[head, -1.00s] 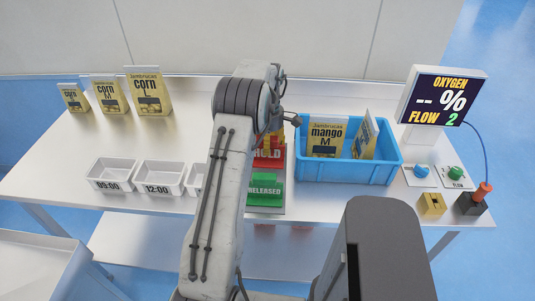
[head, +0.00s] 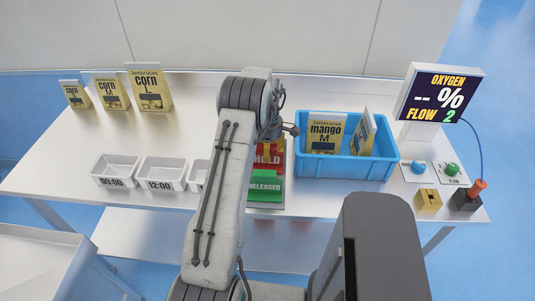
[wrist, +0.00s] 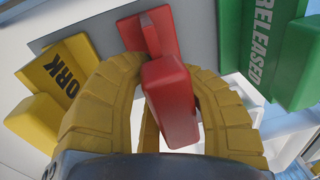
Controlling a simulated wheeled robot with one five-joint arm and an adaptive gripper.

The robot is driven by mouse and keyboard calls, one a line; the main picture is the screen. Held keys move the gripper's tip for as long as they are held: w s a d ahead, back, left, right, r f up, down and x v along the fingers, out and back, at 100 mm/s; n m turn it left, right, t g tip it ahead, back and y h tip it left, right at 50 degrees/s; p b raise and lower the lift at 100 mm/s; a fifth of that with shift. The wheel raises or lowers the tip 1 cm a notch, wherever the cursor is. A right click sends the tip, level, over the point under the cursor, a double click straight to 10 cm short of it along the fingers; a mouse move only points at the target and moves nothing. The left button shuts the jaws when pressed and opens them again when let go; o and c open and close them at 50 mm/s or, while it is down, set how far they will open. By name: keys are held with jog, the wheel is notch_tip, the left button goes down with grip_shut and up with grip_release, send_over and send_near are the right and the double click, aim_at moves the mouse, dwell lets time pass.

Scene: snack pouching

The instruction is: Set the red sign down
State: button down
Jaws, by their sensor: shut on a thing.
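The red sign (head: 270,158), lettered HOLD, is partly hidden behind my arm in the head view. In the wrist view the red sign (wrist: 168,100) stands between the yellow fingers of my gripper (wrist: 150,80), which is shut on it. The sign's red foot is at or just over the grey board (wrist: 200,32); I cannot tell whether it touches. The green RELEASED sign (head: 264,188) stands in front of it in the head view and at the right in the wrist view (wrist: 268,50). A yellow sign (wrist: 62,75), lettered partly "ORK", is at the left there.
A blue bin (head: 345,168) with mango pouches is right of the signs. White trays (head: 115,171) stand left of my arm. Corn pouches (head: 150,90) stand at the back left. An oxygen display (head: 440,95) is at the right. The table's back-left middle is clear.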

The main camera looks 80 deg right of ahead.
jog(key=shift+f, duration=0.15)
jog(key=c, duration=0.9)
grip_release()
jog(key=shift+c, duration=0.2)
notch_tip(320, 180, up, 12)
jog(key=d+b, duration=0.1)
jog(key=b, duration=0.3)
jog(key=shift+b, duration=0.3)
